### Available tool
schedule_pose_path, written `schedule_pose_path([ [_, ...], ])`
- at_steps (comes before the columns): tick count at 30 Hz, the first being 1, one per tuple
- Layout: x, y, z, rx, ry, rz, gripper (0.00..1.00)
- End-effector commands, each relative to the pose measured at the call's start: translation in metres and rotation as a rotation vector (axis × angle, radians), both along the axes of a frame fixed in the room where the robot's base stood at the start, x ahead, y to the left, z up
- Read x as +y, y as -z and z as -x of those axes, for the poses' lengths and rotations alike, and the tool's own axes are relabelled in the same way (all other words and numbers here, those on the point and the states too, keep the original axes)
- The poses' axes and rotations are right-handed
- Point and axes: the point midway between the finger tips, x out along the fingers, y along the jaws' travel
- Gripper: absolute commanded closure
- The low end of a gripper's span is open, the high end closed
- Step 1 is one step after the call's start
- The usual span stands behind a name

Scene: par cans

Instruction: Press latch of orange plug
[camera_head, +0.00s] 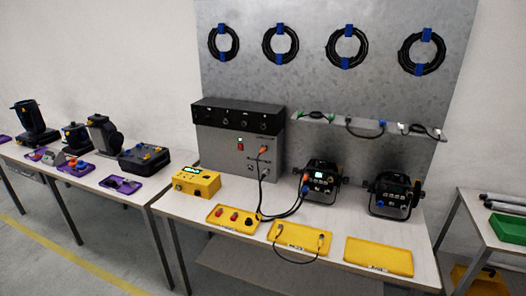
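An orange plug (263,150) sits on the right part of the front of a grey power box (225,155), with a black cable hanging from it. A second small orange part (305,180) shows at the left side of the left par can (320,183), where a black cable also ends. The latch on either orange piece is too small to make out. My gripper is not in view.
Yellow trays (379,256) lie along the table's front, one with a cable (290,257) hanging over the edge. A yellow meter (196,182) stands left. Another par can (395,195) stands right. A shelf (340,124) and coiled cables (281,44) are on the back panel.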

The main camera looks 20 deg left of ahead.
Motion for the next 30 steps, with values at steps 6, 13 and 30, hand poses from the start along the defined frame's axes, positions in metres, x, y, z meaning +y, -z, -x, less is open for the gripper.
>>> schedule_pose_path([
  [6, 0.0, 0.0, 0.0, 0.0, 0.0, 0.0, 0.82],
  [13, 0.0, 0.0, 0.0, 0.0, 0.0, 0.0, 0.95],
  [30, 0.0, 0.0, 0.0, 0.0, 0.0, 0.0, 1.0],
])
